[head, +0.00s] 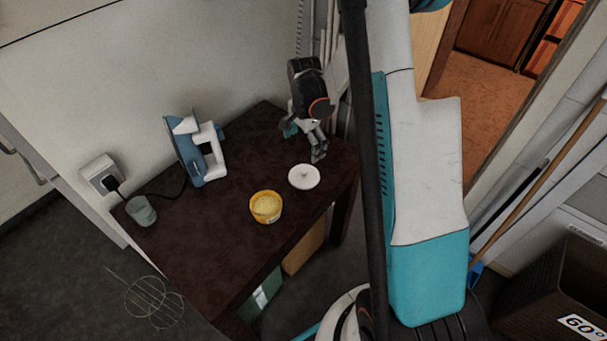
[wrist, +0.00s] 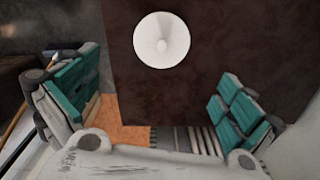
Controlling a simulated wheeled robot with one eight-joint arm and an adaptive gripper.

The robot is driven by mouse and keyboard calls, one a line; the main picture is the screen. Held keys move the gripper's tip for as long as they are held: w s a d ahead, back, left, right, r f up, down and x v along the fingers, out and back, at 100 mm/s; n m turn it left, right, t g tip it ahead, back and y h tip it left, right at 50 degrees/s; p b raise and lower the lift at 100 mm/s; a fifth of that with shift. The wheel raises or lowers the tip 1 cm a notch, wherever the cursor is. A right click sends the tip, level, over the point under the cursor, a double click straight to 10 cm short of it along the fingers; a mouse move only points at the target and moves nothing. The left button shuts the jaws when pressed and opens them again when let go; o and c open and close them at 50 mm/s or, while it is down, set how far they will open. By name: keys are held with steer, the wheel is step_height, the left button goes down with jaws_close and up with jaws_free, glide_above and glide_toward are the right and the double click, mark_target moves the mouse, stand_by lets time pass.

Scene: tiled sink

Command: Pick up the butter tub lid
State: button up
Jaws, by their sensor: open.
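The butter tub lid (head: 304,177) is a round white disc with a small central knob, lying flat on the dark table. It also shows in the wrist view (wrist: 162,40), at the top centre. The yellow butter tub (head: 265,207) stands uncovered beside it, to the left and nearer, with pale yellow contents. My gripper (head: 305,142) is just behind the lid in the head view, above the table. In the wrist view its teal-padded fingers (wrist: 160,110) are wide apart and empty. The lid lies beyond the fingertips, not between them.
The dark table (head: 215,240) also holds a blue and white iron (head: 195,150) and a glass (head: 141,211) at the left. A wall socket (head: 102,174) with a plug is behind them.

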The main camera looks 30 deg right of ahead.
steer(key=b, duration=0.3)
glide_above(303, 172)
steer(key=f, duration=0.8)
steer(key=shift+s+d+f, duration=0.15)
steer(key=shift+s, duration=0.05)
steer(key=f+b, duration=0.2)
steer(key=f, duration=0.3)
steer(key=shift+w+f, duration=0.15)
steer(key=shift+w, duration=0.05)
steer(key=c, duration=1.3)
